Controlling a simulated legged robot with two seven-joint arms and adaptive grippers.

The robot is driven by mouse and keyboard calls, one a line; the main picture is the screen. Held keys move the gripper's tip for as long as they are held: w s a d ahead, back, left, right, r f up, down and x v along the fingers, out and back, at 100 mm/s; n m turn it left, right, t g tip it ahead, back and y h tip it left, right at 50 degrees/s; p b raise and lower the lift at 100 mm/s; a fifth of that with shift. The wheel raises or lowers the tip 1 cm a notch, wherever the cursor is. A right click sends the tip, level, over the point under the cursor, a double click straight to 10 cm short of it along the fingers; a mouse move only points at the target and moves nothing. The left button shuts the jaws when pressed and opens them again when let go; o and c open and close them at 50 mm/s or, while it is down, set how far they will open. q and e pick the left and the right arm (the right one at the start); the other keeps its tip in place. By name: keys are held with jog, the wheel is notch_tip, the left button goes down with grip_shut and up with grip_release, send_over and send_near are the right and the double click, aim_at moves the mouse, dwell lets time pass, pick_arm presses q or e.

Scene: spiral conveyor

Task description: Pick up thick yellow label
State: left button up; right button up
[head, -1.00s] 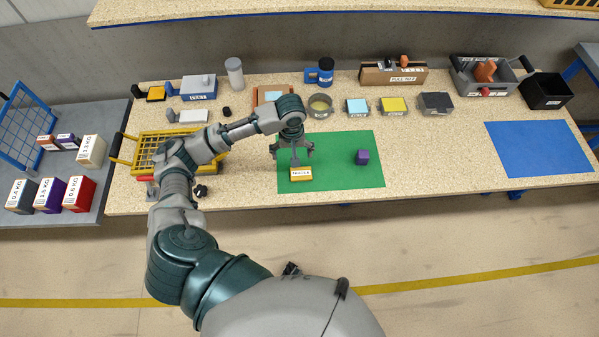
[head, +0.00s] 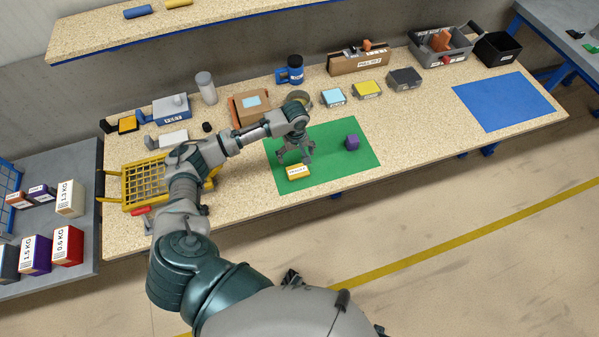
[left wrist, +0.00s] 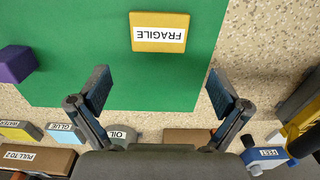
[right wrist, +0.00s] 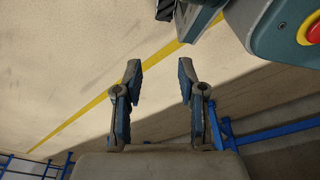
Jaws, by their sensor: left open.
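The thick yellow label (head: 297,172) is a yellow block with a white "FRAGILE" panel. It lies on the green mat (head: 345,172) near the mat's front left part. In the left wrist view the label (left wrist: 160,22) lies beyond my fingertips, roughly centred between them. My left gripper (head: 295,156) is open and empty, over the mat just behind the label and apart from it; its spread fingers also show in the left wrist view (left wrist: 160,90). My right gripper (right wrist: 159,72) is open and empty over bare floor, and is not in the head view.
A purple cube (head: 352,142) sits on the mat right of the label. A yellow basket (head: 140,205) stands left of the mat. Bins and boxes line the table's back, including a cardboard box (head: 358,61). A blue mat (head: 503,101) lies clear at right.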

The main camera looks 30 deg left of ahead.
aim_at(296, 166)
pick_arm(q)
jog(key=f, duration=0.1)
jog(key=a+f, duration=0.1)
jog(key=f, duration=0.2)
jog(key=f+b, duration=0.1)
jog(key=f, duration=0.1)
jog(key=shift+w+d+f, duration=0.2)
jog(key=shift+w+f, duration=0.1)
jog(key=shift+f, duration=0.1)
jog(key=shift+d+f+b, duration=0.25)
jog(key=shift+f+b, duration=0.05)
jog(key=shift+f, duration=0.15)
jog(key=shift+a+f, duration=0.1)
jog(key=shift+a, duration=0.3)
jog(key=c, duration=0.9)
jog(key=shift+o, duration=0.2)
pick_arm(e)
jog(key=w+r, duration=0.1)
jog(key=r, duration=0.1)
jog(key=w+a+r, duration=0.1)
jog(key=r, duration=0.1)
jog(key=shift+w, duration=0.3)
pick_arm(q)
jog(key=shift+d, duration=0.15)
